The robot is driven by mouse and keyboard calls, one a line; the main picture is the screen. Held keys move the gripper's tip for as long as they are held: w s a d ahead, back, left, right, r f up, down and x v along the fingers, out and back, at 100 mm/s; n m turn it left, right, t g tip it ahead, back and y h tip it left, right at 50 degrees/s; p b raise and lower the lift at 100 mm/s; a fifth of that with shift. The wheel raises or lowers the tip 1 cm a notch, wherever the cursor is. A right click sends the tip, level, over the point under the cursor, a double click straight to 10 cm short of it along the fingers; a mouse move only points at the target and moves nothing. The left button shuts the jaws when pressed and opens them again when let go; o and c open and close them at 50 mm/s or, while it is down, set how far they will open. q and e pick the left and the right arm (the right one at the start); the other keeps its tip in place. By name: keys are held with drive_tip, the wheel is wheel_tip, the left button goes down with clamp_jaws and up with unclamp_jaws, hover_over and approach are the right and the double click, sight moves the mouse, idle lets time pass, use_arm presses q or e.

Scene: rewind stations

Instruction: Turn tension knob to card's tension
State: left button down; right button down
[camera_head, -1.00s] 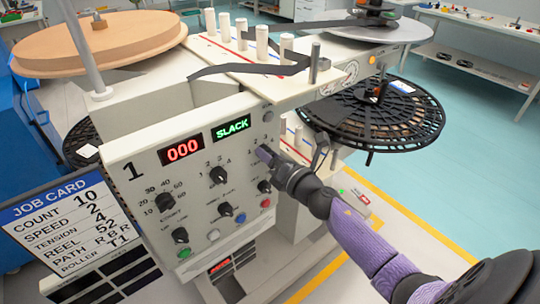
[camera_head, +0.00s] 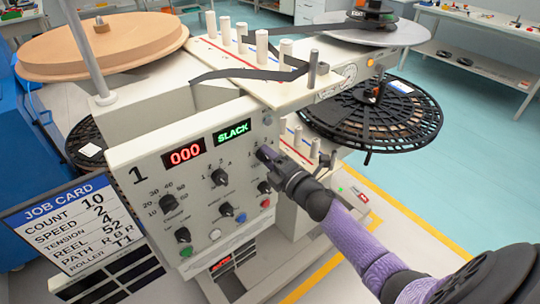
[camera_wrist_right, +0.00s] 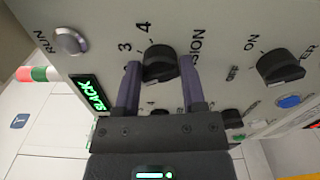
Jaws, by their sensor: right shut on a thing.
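The black tension knob (camera_wrist_right: 160,62) shows between the two purple fingers in the right wrist view, near the numbers 3 and 4 and the letters "SION". The job card (camera_head: 60,212) reads count 10, speed 2, tension 4, reel 52, roller T1. My left gripper is not in view.
The panel also has other black knobs (camera_head: 219,178), a red 000 display (camera_head: 185,154) and a green SLACK display (camera_head: 232,133). A black spoked reel (camera_head: 400,120) lies right of the panel, beyond my right gripper. White rollers (camera_head: 262,45) stand above.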

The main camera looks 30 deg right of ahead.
drive_tip(key=shift+a+f+m+p, duration=0.1)
drive_tip(key=shift+m+p, duration=0.9)
drive_tip(key=shift+m, duration=3.5)
drive_tip(key=shift+f+m+p, duration=0.1)
drive_tip(key=shift+m+p, duration=0.9)
drive_tip(key=shift+m, duration=3.5)
drive_tip(key=shift+c, duration=1.1)
unclamp_jaws()
